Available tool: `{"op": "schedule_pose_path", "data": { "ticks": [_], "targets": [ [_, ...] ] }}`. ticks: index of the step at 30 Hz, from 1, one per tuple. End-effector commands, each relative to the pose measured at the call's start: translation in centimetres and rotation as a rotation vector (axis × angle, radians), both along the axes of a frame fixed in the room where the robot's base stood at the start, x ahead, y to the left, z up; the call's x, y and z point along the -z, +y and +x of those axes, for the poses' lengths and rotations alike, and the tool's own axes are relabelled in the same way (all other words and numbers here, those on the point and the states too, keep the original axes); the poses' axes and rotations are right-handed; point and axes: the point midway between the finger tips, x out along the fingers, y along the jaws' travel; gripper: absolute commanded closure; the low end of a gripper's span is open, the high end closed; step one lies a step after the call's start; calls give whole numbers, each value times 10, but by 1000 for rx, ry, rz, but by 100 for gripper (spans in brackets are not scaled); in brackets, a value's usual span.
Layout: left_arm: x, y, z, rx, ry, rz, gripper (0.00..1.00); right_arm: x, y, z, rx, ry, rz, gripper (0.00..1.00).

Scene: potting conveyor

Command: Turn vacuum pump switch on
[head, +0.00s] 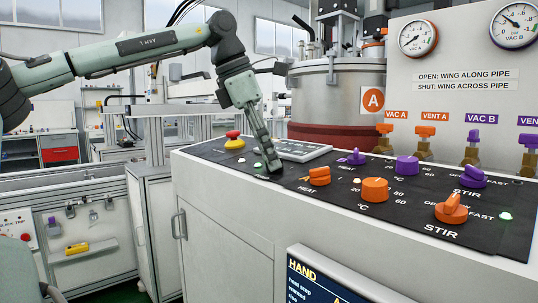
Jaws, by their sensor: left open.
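My left gripper (273,168) points down at the dark control panel (222,152), left of the orange heat switch. Its jaws are open, but seen nearly edge-on, and its fingertips are at or just above the panel surface. I cannot tell whether they touch anything. A lit green lamp (258,165) shows just left of the fingertips. No switch labelled as the vacuum pump's can be read; the panel spot behind the fingers is hidden. My right gripper is not in view.
A red and yellow emergency stop (234,141) stands left of the gripper, and a grey keypad (302,151) just behind it. Orange heat switch (319,176), purple heat switch (355,157) and several dials lie to the right. A steel vessel (330,95) rises behind.

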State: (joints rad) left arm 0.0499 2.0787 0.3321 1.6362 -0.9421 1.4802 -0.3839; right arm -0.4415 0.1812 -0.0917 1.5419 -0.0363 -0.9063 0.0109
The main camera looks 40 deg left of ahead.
Motion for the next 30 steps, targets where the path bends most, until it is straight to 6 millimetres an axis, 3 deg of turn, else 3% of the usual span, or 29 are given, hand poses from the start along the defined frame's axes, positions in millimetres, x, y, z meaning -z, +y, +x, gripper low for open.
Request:
{"op": "schedule_pose_path", "data": {
  "ticks": [9, 15, 21, 30],
  "targets": [
    [-61, 10, -23, -3, -4, 1, 49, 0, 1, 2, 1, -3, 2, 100],
    [-91, 15, -35, -2, -3, 0, 49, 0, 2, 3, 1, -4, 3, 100],
    [-103, 17, -40, 1, -2, 1, 49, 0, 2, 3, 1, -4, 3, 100],
    [-104, 17, -40, 1, -1, 0, 49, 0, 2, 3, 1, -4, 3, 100]
  ]
}}
